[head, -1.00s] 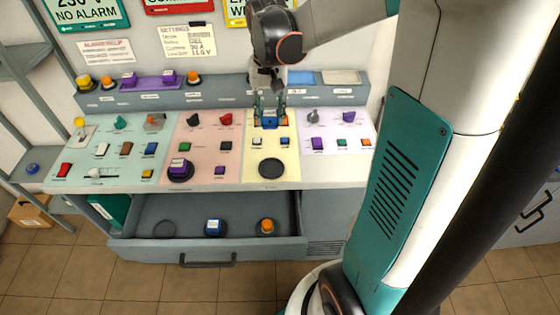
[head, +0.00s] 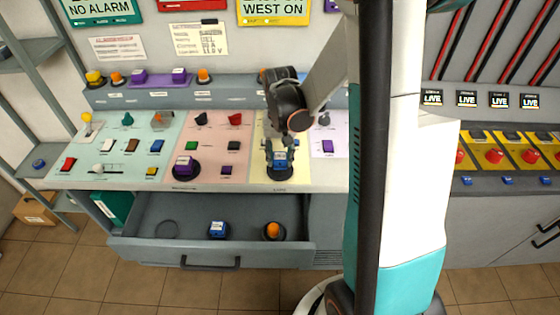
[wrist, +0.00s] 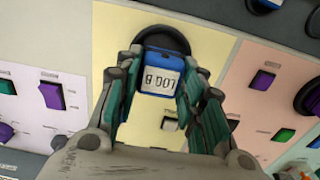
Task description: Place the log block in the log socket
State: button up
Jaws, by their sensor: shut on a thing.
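My gripper (head: 281,158) is shut on a blue block (wrist: 163,72) with a white label, which appears upside down in the wrist view. The block also shows between the fingers in the head view (head: 280,161). It is at the black round socket (head: 279,174) on the yellow panel. In the wrist view the block covers part of this socket's dark ring (wrist: 150,33). I cannot tell whether the block touches the socket or hangs just above it. The small print beside the socket is not readable, so I cannot tell whether it is the log socket.
A purple block (head: 185,166) sits in the pink panel's round socket. The open drawer (head: 143,251) below holds another blue block (head: 218,230), an orange-topped block (head: 272,230) and an empty ring (head: 167,230). Knobs and switches surround the sockets. My arm hides the panel's right side.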

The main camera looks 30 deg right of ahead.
aim_at(280, 156)
jog(key=shift+f, duration=1.1)
jog(key=shift+f+b, duration=0.2)
jog(key=shift+b, duration=0.15)
jog(key=o, duration=1.1)
jog(key=shift+c, duration=0.2)
jog(key=shift+r, duration=0.15)
notch_tip(280, 156, up, 12)
jog(key=p, duration=0.3)
jog(key=shift+p, duration=0.35)
